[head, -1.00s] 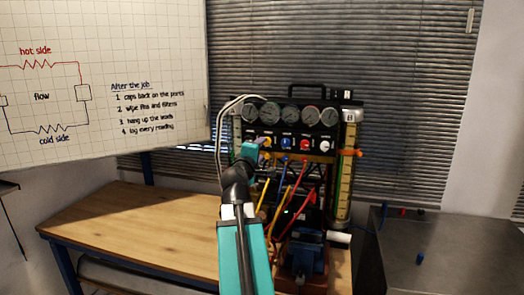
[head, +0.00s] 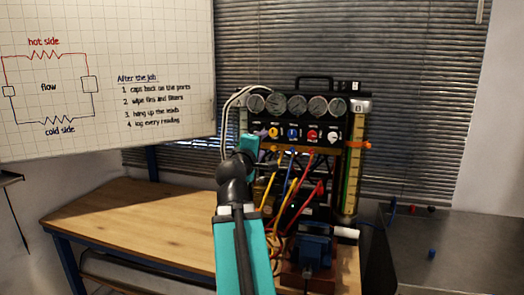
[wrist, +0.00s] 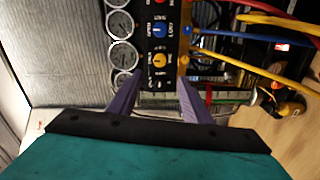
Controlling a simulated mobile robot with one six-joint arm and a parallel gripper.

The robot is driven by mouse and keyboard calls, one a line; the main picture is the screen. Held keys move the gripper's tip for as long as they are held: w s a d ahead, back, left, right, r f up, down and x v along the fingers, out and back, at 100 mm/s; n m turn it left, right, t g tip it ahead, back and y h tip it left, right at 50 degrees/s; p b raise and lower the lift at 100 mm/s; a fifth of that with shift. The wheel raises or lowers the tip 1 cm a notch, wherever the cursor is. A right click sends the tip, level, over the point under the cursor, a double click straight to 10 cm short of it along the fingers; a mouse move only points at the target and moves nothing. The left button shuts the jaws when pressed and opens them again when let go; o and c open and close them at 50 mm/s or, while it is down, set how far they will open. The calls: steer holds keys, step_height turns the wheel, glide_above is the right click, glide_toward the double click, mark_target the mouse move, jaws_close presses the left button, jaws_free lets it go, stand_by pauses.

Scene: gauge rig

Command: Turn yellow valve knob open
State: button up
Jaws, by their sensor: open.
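The yellow valve knob (head: 274,132) is on the rig's black panel, left of the blue knob (head: 293,133). In the wrist view, the yellow knob (wrist: 160,60) appears just beyond the fingertips and roughly centred between them. My gripper (wrist: 160,82) is open, its two purple fingers apart with nothing between them. They seem short of the knob; I cannot tell the exact gap. In the head view, my gripper (head: 263,142) is at the panel's lower left, beside the yellow knob. The knob's setting is too small to read.
Red (head: 312,135) and white (head: 333,136) knobs continue the row under several gauges (head: 297,104). Coloured leads hang below the panel. A blue vise (head: 314,250) stands in front. The wooden bench (head: 150,230) is clear at left.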

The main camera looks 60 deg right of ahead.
steer(key=shift+a, duration=0.2)
stand_by(0.6)
steer(key=w+a+f+y, duration=0.3)
steer(key=w+a+f, duration=0.25)
steer(key=f, duration=0.35)
steer(key=w+a+f+t+y, duration=0.15)
steer(key=w+a+f, duration=0.35)
steer(key=f, duration=0.5)
steer(key=w+a+f+y, duration=0.3)
steer(key=w+f, duration=0.4)
steer(key=f, duration=0.2)
steer(key=a+f+m+g+y, duration=0.1)
steer(key=a+f+g+y, duration=0.5)
steer(key=a+f, duration=2.5)
steer(key=s+a+f+y, duration=0.4)
steer(key=s+a+f, duration=0.3)
steer(key=a+f, duration=0.3)
steer(key=s+f+g, duration=0.3)
steer(key=s+f, duration=0.5)
steer(key=s, duration=0.4)
steer(key=s+a+f+g, duration=0.1)
steer(key=s+f+g, duration=0.2)
steer(key=s+f, duration=0.5)
steer(key=s, duration=0.5)
steer(key=shift+s+f+m, duration=0.15)
steer(key=shift+f+m, duration=0.25)
